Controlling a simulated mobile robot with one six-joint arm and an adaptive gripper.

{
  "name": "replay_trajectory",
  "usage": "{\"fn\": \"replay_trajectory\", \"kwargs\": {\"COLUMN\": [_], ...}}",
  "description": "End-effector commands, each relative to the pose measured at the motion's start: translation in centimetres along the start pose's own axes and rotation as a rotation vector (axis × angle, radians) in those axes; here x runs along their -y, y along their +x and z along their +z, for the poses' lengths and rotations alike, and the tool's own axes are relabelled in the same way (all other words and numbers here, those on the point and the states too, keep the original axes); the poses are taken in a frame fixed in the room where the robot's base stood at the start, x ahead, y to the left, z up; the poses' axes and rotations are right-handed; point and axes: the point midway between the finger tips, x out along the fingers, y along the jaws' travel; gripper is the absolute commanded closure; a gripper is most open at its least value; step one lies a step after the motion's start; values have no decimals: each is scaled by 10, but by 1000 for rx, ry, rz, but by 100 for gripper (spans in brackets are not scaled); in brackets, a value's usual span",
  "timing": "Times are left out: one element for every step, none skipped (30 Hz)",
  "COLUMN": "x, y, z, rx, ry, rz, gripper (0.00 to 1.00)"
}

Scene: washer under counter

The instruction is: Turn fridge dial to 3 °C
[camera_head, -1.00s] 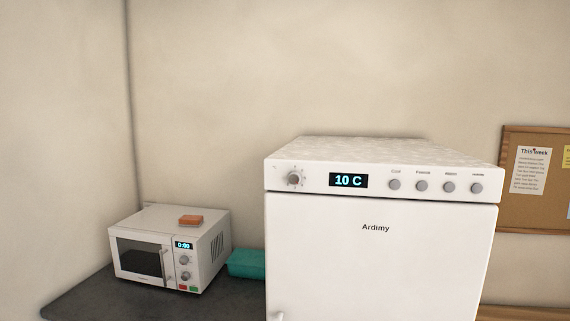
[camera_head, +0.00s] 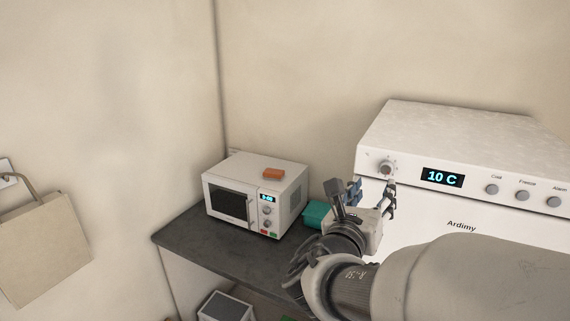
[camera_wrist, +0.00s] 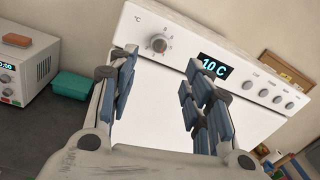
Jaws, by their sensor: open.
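The white fridge (camera_head: 440,222) stands at the right, with the name Ardimy on its front. Its round grey dial (camera_head: 386,168) is at the left end of the top panel; it also shows in the wrist view (camera_wrist: 159,44). The display (camera_head: 442,178) beside the dial reads 10 C. My gripper (camera_head: 373,189) is open and empty in front of the fridge, just below and left of the dial in the head view. In the wrist view the dial lies beyond the gap between my fingers (camera_wrist: 160,85), apart from them.
Round buttons (camera_head: 492,188) line the panel right of the display. A white microwave (camera_head: 232,205) with an orange sponge-like block (camera_head: 273,174) on top stands on a dark counter (camera_head: 200,240). A teal box (camera_head: 316,213) sits between microwave and fridge. A beige bag (camera_head: 45,250) hangs at left.

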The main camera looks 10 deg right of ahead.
Motion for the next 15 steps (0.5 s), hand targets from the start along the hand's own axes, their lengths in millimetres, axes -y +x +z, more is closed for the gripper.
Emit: {"fn": "replay_trajectory", "kwargs": {"x": [2, 1, 2, 1, 1, 2, 2, 1, 1, 1, 1, 1, 1, 1, 1], "y": [13, 20, 28, 35, 42, 50, 57, 63, 70, 76, 81, 87, 91, 95, 100], "z": [0, -1, -1, 0, -1, -1, -1, 0, 0, 0, 0, 0, 0, 0, 0], "rx": [-2, -2, -2, -2, -3, -3, -3, -2, -3, -1, -2, -2, -2, -2, -1], "ry": [0, 0, -1, -1, 0, 1, 0, 0, 1, 1, 1, 2, 1, 1, 2], "rz": [-6, -5, -6, -5, -5, -5, -5, -4, -4, -3, -4, -3, -2, -2, -2], "gripper": [55, 55, 55, 55, 55, 55, 55, 55, 55, 55, 55, 55, 55, 55, 55]}}
